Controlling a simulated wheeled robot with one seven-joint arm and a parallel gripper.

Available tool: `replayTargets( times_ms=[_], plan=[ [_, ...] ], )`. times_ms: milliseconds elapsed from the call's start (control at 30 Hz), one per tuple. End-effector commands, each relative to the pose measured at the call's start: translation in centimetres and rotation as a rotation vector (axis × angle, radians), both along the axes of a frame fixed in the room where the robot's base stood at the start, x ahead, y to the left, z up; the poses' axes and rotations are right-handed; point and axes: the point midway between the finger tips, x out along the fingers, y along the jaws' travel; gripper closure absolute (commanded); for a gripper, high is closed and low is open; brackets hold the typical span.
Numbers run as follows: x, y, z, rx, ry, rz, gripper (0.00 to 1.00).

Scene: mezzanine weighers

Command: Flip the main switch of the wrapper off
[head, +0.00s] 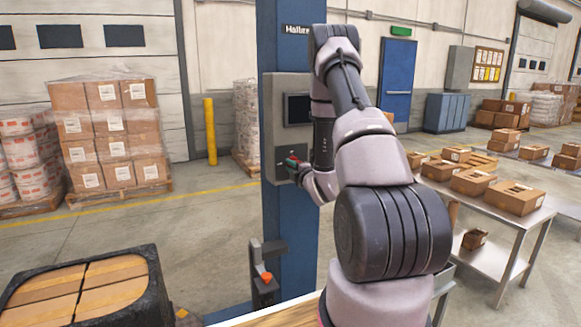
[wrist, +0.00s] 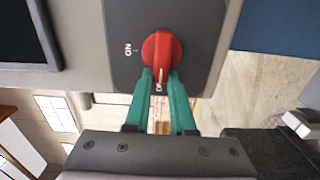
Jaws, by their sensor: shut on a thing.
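The wrapper's grey control box (head: 272,122) is mounted on a blue column (head: 268,215) in the head view. The main switch (wrist: 160,48) is a red rotary knob on a dark plate (wrist: 205,30) in the wrist view. An ON label (wrist: 128,50) stands to the left of the knob. The knob's pale pointer mark faces down in the picture, towards a second label that my fingers partly hide. My gripper (wrist: 161,82) has green fingers shut on the red knob. In the head view my gripper (head: 292,163) is at the box's lower part, and the knob is mostly hidden.
A dark screen (head: 298,108) sits above the switch on the box. A black-wrapped pallet load (head: 150,285) stands at the lower left. A steel table (head: 535,222) with several cartons is at the right. A yellow post (head: 210,132) stands behind left.

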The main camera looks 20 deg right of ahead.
Motion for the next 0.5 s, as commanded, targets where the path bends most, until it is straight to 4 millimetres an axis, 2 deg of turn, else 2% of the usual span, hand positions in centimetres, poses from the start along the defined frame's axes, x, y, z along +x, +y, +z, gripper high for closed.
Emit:
replayTargets(
  times_ms=[500],
  plan=[
    [-0.09, -0.02, -0.26, -0.039, 0.003, -0.001, 1.00]
  ],
)
